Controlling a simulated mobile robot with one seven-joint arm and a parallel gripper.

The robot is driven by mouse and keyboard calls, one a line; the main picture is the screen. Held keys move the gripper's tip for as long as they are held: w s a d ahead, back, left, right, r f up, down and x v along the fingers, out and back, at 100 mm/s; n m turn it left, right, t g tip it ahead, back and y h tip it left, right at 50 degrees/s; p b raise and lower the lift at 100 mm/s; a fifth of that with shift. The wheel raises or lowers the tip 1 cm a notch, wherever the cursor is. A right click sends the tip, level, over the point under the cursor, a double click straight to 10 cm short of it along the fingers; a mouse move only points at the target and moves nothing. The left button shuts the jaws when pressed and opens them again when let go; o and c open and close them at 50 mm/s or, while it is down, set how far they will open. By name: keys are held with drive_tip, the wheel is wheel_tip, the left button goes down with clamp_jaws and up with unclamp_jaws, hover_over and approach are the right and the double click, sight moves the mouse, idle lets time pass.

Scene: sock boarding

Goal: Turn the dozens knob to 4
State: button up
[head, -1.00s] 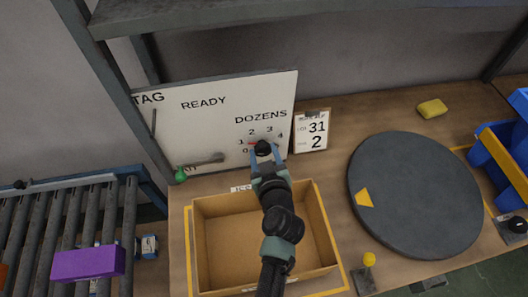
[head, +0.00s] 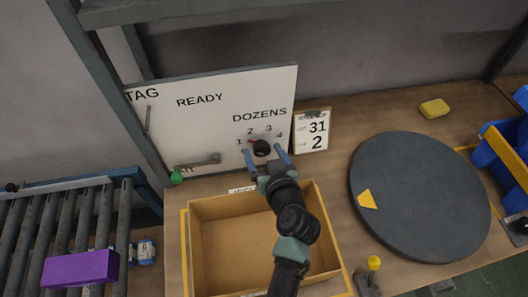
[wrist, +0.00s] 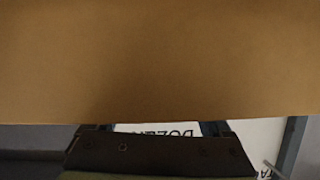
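The dozens knob (head: 261,148) is a round black knob on the white board (head: 210,125), under the word DOZENS, with numbers around it. Its red pointer shows at the upper left, roughly between 1 and 2; it is too small to read exactly. My gripper (head: 265,157) is open, its two blue-grey fingers spread apart just below and to either side of the knob. I cannot tell whether either finger touches it. In the wrist view the knob is not visible; part of the DOZENS lettering on the board (wrist: 155,128) shows upside down.
An open cardboard box (head: 190,245) stands below the board, under my arm. A card (head: 312,131) reading 31 and 2 leans right of the board. A dark round turntable (head: 420,200) is at the right. A roller conveyor (head: 50,220) with a purple box (head: 80,268) is at the left.

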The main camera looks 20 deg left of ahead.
drive_tip(key=b+v, duration=0.1)
drive_tip(key=v, duration=1.2)
drive_tip(key=shift+b, duration=0.3)
